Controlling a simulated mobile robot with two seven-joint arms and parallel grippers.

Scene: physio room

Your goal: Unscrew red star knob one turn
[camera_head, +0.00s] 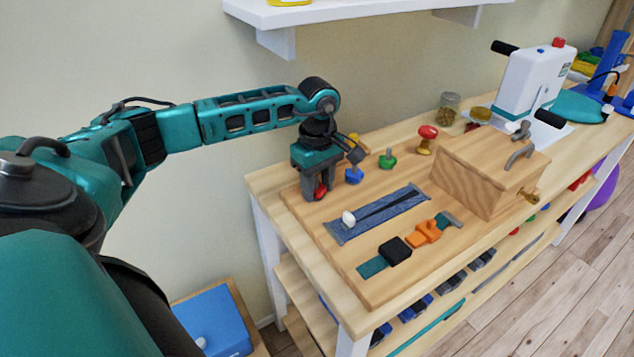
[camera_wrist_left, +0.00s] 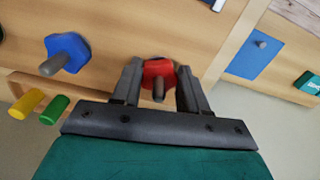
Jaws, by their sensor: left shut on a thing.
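The red star knob (camera_wrist_left: 158,76) sits between the two fingers of my left gripper (camera_wrist_left: 160,88) in the left wrist view, with a grey stud standing out of it. In the head view the red knob (camera_head: 320,191) shows low between the fingers of my left gripper (camera_head: 315,190), at the left end of the wooden board (camera_head: 373,287). The left gripper is shut on the knob. Part of the knob is hidden by the fingers. My right gripper is not in view.
A blue knob (camera_head: 354,175) stands close to the right of the left gripper, with a green knob (camera_head: 387,159) beyond it. A denim zip strip (camera_head: 393,212), buckle straps (camera_head: 425,235) and a wooden box (camera_head: 482,172) are farther right. A white shelf (camera_head: 300,15) hangs above.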

